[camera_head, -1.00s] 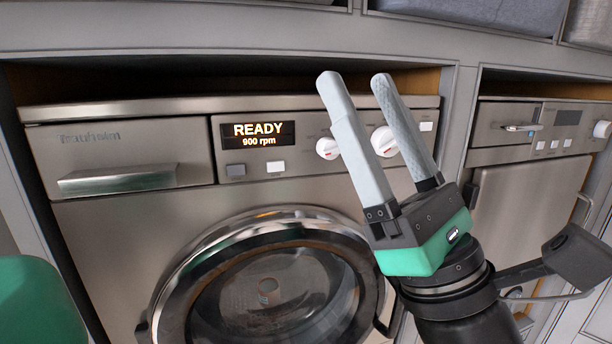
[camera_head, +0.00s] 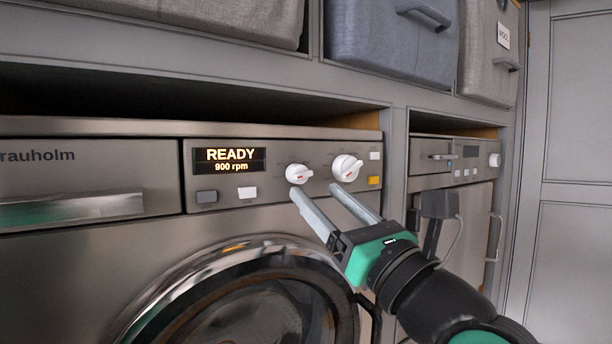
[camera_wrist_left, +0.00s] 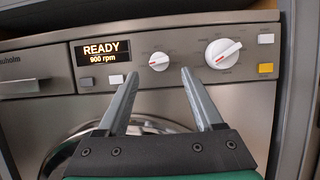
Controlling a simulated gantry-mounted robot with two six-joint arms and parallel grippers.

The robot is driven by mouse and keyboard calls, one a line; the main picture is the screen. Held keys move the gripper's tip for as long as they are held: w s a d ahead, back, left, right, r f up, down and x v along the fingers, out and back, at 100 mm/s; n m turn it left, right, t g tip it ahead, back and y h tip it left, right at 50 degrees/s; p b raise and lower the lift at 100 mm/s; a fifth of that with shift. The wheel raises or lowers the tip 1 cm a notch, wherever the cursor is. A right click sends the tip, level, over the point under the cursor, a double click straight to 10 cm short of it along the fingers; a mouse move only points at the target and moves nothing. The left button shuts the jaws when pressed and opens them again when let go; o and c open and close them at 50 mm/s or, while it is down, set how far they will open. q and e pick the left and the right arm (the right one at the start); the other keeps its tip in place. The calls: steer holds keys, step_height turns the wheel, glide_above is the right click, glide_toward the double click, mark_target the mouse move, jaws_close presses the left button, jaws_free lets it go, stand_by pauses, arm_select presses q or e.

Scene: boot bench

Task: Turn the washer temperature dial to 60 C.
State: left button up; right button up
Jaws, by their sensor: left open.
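The washer front (camera_head: 150,235) carries two white dials right of its display (camera_head: 230,160), which reads READY, 900 rpm. The smaller dial (camera_head: 299,174) has a red mark; it also shows in the left wrist view (camera_wrist_left: 159,62). The larger dial (camera_head: 347,167) is to its right, also with a red mark (camera_wrist_left: 223,53). The scale lettering is too small to read, so I cannot tell the temperature setting. My left gripper (camera_head: 316,190) is open and empty. Its fingertips are just below the dials; in the left wrist view they (camera_wrist_left: 159,76) straddle the space below the smaller dial. My right gripper is out of view.
The round washer door (camera_head: 250,300) lies below the panel. A grey button (camera_head: 206,196), a white button (camera_head: 247,192) and a yellow button (camera_head: 374,180) surround the dials. A second appliance (camera_head: 460,165) stands at right. Fabric bins (camera_head: 390,45) sit on the shelf above.

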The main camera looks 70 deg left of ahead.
mark_target(302, 178)
arm_select(q)
steer(key=p+x, duration=0.1)
steer(key=x, duration=0.4)
steer(key=shift+r, duration=0.1)
jaws_close()
